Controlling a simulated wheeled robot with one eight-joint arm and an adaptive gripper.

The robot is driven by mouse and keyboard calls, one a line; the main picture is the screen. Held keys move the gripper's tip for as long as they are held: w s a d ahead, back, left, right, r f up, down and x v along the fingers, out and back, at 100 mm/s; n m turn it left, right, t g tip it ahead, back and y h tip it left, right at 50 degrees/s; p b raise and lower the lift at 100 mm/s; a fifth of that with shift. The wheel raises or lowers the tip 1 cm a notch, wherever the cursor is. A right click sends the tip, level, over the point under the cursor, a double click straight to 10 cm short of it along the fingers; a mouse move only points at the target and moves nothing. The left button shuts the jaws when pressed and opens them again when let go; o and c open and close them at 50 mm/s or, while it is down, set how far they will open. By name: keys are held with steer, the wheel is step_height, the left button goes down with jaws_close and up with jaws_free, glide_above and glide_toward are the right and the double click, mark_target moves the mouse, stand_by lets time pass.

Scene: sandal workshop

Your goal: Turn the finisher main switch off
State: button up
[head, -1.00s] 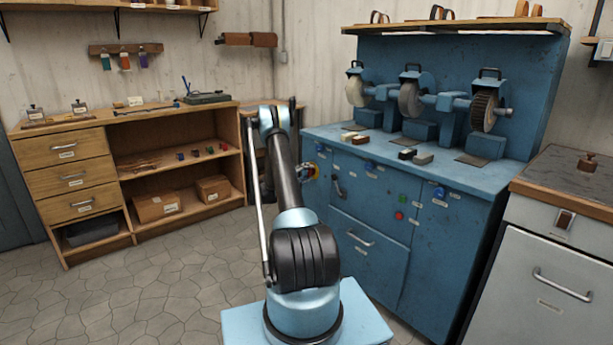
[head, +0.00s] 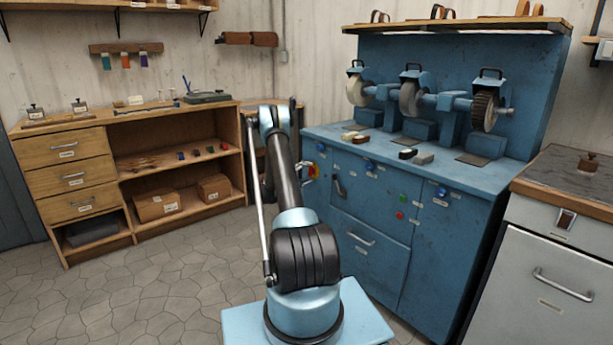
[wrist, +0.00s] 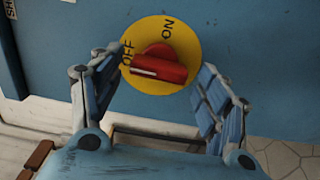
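The main switch is a red knob (wrist: 160,68) on a round yellow plate (wrist: 190,42) marked OFF and ON, fixed to a blue panel. In the wrist view OFF is at the plate's upper left and ON at its upper right. The knob's grip lies nearly sideways, with a pale line along its face. My gripper (wrist: 163,90) is open, with one finger left of the plate and the other right of it. Nothing is held between them. In the head view my arm largely hides the gripper at the cabinet's left end.
The blue finisher cabinet (head: 375,255) carries several wheels, blue knobs, and a green and a red button. A wooden shelf unit (head: 130,235) stands at left and a grey cabinet (head: 545,300) at right. The floor (head: 140,290) at front left is clear.

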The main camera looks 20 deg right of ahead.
steer(key=v, duration=1.2)
stand_by(0.3)
